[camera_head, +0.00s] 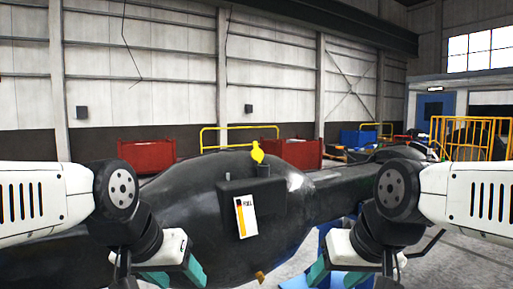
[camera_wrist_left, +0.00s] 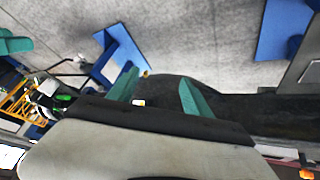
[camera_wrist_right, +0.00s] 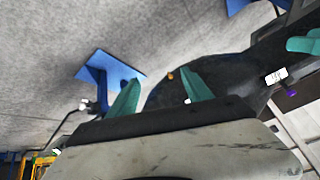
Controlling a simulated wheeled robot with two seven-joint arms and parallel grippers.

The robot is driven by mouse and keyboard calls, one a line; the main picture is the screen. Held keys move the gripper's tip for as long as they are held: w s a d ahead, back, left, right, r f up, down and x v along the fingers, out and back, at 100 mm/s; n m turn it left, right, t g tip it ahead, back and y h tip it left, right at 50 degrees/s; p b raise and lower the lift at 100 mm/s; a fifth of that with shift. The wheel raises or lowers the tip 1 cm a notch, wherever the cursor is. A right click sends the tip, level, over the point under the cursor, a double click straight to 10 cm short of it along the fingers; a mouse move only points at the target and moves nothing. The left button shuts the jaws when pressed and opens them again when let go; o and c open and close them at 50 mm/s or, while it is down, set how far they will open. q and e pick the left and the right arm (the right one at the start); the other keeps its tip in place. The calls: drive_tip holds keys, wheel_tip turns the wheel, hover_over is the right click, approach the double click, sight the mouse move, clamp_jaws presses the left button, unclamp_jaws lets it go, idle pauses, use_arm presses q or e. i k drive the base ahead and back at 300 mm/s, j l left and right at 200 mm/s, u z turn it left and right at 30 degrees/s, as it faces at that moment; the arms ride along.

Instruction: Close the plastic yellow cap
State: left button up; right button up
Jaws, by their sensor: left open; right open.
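The yellow cap (camera_head: 257,152) stands upright, tilted up above a dark filler neck (camera_head: 263,170) on top of the large black casting (camera_head: 150,215). A white and orange label (camera_head: 245,216) is on the dark box below it. My left gripper (camera_head: 172,275) is open and empty, low in front of the casting, left of the cap; its teal fingers show in the left wrist view (camera_wrist_left: 160,95). My right gripper (camera_head: 338,275) is open and empty, low to the right of the cap; its fingers show in the right wrist view (camera_wrist_right: 157,95). The cap is not clearly visible in either wrist view.
Red bins (camera_head: 147,155) and yellow rails (camera_head: 238,135) stand behind the casting. A blue bin (camera_head: 358,139) and a yellow cage (camera_head: 470,135) are at the back right. Blue stands (camera_wrist_right: 108,78) are on the grey floor. Space above the casting around the cap is clear.

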sight(256, 153)
drive_tip(key=i+l, duration=0.15)
drive_tip(key=l, duration=0.2)
drive_tip(key=i+l+u, duration=0.15)
drive_tip(key=l, duration=0.2)
drive_tip(key=i+l, duration=0.2)
drive_tip(key=l, duration=0.15)
drive_tip(key=i+l+u, duration=0.15)
drive_tip(key=l, duration=0.25)
drive_tip(key=i+l, duration=0.15)
drive_tip(key=l, duration=0.2)
drive_tip(key=i+l+u, duration=0.15)
drive_tip(key=l, duration=0.25)
drive_tip(key=i+l, duration=0.1)
drive_tip(key=l, duration=0.3)
drive_tip(key=u, duration=0.05)
